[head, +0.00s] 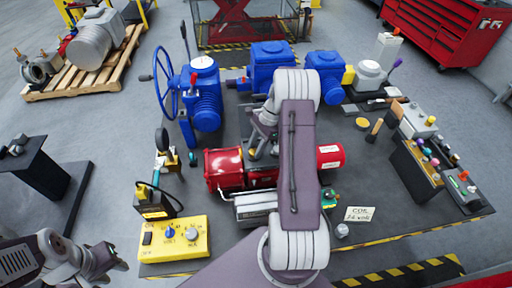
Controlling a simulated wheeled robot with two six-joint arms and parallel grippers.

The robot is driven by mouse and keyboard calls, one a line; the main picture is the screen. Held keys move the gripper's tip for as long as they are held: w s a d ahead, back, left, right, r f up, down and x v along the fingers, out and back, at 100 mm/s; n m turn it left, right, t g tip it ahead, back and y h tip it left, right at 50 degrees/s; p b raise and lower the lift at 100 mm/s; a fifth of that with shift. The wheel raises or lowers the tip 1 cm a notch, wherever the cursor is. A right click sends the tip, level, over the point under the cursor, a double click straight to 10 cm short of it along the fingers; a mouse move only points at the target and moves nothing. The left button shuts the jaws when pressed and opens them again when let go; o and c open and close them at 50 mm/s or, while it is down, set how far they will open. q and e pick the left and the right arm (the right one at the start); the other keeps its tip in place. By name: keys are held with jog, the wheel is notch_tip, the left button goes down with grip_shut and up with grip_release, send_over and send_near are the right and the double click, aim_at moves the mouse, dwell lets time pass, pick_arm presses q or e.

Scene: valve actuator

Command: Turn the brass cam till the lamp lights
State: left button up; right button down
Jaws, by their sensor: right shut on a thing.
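The red valve actuator (223,168) lies on the bench, its red end cap (330,157) showing to the right of my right arm. My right gripper (256,149) reaches down over the open middle between these red parts. It is shut on what appears to be the brass cam; my own arm and fingers hide most of it. I cannot make out the cam's angle. A small green board (329,197) sits right of my forearm; whether a lamp on it is lit is too small to tell. My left gripper (116,260) is open and empty at the lower left, off the bench.
A yellow meter box (174,240) stands at the bench's front left. Blue valve actuators (205,95) with a handwheel (166,84) line the back. A coil card (359,214) and a button panel (416,167) are on the right. A dark stand (40,165) is at far left.

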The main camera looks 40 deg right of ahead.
dwell(0.3)
jog(key=c, duration=1.3)
grip_release()
jog(key=o, duration=0.3)
jog(key=shift+a, duration=0.2)
jog(key=shift+d+r, duration=0.2)
jog(key=shift+r, duration=0.05)
jog(key=b+v, duration=0.1)
jog(key=v, duration=0.7)
jog(key=shift+r, duration=0.25)
